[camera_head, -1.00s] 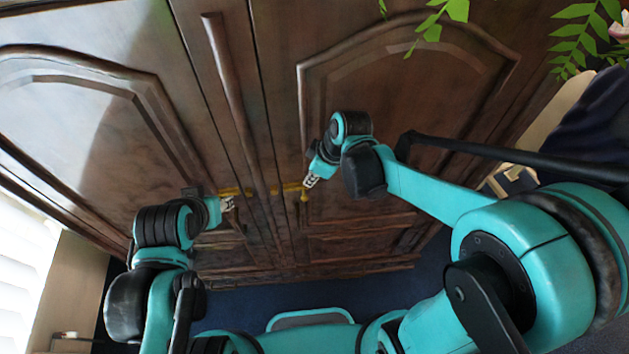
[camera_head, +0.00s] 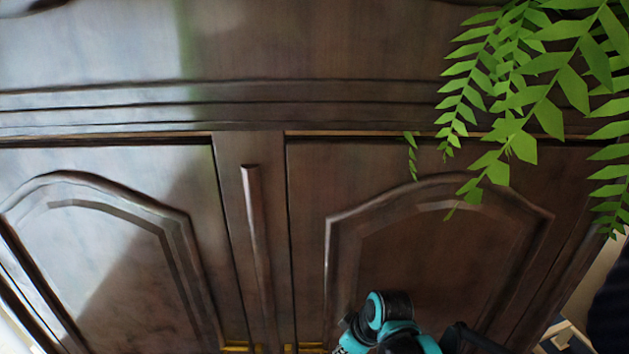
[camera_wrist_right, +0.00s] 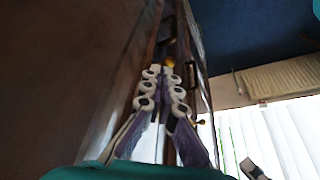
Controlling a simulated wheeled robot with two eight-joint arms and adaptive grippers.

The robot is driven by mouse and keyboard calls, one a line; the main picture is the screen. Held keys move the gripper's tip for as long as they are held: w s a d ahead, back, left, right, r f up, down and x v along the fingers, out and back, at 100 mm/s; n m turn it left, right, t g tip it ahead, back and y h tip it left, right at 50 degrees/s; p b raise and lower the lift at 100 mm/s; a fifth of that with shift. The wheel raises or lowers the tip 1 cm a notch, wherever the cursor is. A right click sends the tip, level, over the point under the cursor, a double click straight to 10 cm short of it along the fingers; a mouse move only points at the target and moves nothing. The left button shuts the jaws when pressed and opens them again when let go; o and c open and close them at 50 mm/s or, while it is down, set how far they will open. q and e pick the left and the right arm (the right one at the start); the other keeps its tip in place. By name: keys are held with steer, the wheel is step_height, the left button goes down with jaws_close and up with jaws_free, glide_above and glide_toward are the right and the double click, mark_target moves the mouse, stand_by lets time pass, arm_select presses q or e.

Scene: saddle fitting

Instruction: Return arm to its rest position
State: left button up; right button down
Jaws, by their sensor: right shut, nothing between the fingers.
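My right arm shows at the bottom of the head view, with its teal and black wrist in front of the right cabinet door. My right gripper (camera_head: 343,346) is at the bottom edge there, partly cut off. In the right wrist view my right gripper (camera_wrist_right: 165,76) has its fingers together with nothing between them. A brass knob (camera_wrist_right: 170,61) shows just past the fingertips; I cannot tell whether they touch it. My left gripper and arm are outside the head view.
A dark wooden cabinet with a left door (camera_head: 110,250) and a right door (camera_head: 440,260) fills the head view, both looking shut. Green hanging leaves (camera_head: 525,145) come down at the upper right. The wrist view shows a bright window blind (camera_wrist_right: 280,130) and blue floor (camera_wrist_right: 250,35).

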steer(key=s+d+f+m+t+h+b, duration=0.1)
steer(key=s+d+f+m+b, duration=0.1)
steer(key=f+b, duration=0.5)
steer(key=s+d+f+m+t+h+b, duration=0.1)
steer(key=s+d+f+m+t+b, duration=0.1)
steer(key=f+b, duration=0.6)
steer(key=s+d+f+m+t+h+b, duration=0.1)
steer(key=s+d+f+m+b, duration=0.3)
steer(key=b, duration=0.7)
steer(key=d+f+m, duration=0.2)
steer(key=d+f, duration=0.1)
steer(key=f, duration=0.1)
steer(key=shift+s+d+b, duration=0.2)
steer(key=shift+d+b, duration=0.05)
steer(key=shift+b, duration=0.05)
steer(key=shift+f, duration=0.1)
